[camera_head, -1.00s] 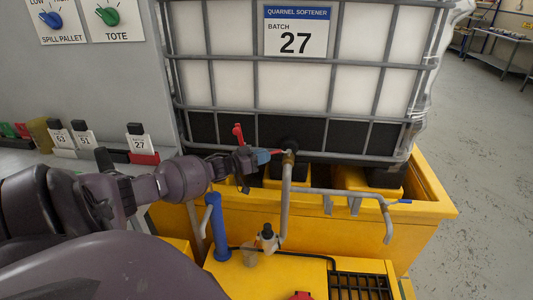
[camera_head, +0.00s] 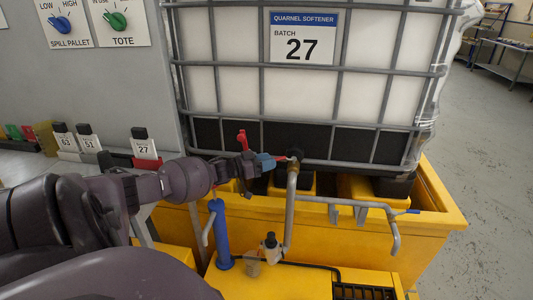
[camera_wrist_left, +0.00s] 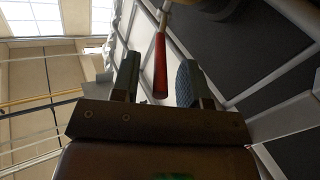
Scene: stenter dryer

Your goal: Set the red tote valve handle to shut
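The tote (camera_head: 300,95) is a white caged tank labelled batch 27. Its valve (camera_head: 294,170) sits at the lower front, joined to a grey pipe. The red valve handle (camera_head: 282,159) points left from the valve, toward my left gripper (camera_head: 265,162). In the left wrist view the red handle (camera_wrist_left: 160,66) reaches down between the two fingers of my left gripper (camera_wrist_left: 158,82). The fingers are apart, with a visible gap on each side of the handle. My right gripper is not in view.
A yellow spill pallet (camera_head: 432,222) lies under the tote. A blue upright cylinder (camera_head: 221,235) and the grey pipe (camera_head: 291,210) stand close below my gripper. A small upright red piece (camera_head: 241,138) shows just above my wrist. Open floor lies right.

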